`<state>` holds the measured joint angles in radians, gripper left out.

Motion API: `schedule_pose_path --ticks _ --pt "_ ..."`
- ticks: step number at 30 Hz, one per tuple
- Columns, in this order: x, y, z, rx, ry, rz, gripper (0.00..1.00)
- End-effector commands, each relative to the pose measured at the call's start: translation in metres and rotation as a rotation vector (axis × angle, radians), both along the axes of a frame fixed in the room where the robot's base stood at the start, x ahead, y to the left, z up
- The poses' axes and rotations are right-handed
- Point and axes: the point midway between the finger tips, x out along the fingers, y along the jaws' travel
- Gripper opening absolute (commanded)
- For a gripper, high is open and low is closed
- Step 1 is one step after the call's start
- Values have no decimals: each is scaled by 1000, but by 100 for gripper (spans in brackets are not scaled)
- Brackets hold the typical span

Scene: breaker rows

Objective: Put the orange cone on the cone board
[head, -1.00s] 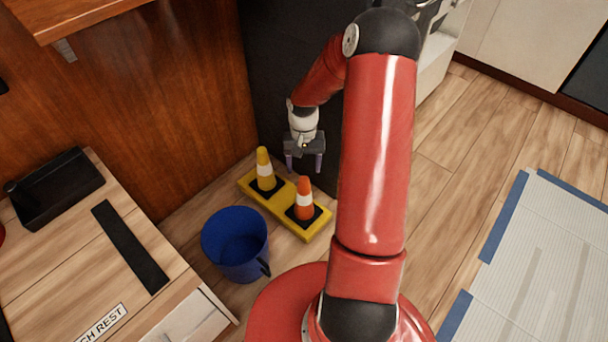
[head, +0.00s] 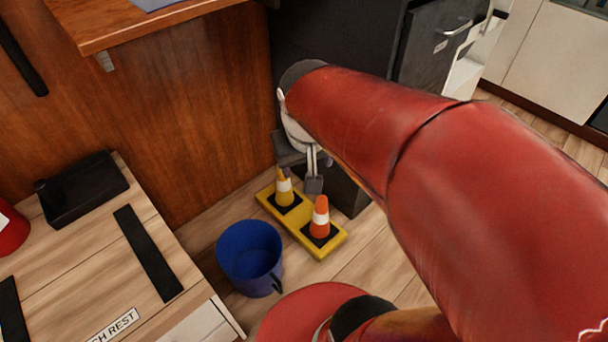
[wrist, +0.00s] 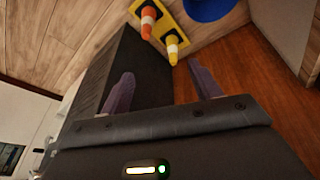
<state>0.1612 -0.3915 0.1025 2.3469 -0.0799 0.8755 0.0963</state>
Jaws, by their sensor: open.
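The orange cone (head: 320,218) has a white band and a black base. It stands upright on the right part of the yellow cone board (head: 303,236), which lies on the floor. A yellow cone (head: 284,188) with a white band stands on the board's other end. In the wrist view the orange cone (wrist: 148,22) and the yellow cone (wrist: 172,46) show beyond the fingers. My gripper (head: 313,180) is above and behind the board, partly hidden by my arm. Its fingers (wrist: 163,92) are spread with nothing between them, apart from both cones.
A blue bucket (head: 250,256) stands on the floor left of the board. A wooden bench (head: 90,250) with a black tray (head: 82,190) is at left. A brown wood panel (head: 170,110) and a dark cabinet (head: 340,45) stand behind. Open floor lies in front of the board.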

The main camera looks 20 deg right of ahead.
Motion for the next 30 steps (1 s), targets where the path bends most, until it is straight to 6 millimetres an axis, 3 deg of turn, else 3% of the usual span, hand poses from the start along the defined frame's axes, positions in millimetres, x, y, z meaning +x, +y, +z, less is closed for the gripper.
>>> schedule_pose_path --ticks 3,9,23,30 --pt "-35 15 16 25 -88 61 63" --pt "-67 27 23 64 -168 124 63" --pt "-73 29 28 72 -181 136 63" --pt "-72 29 78 72 -181 135 63"
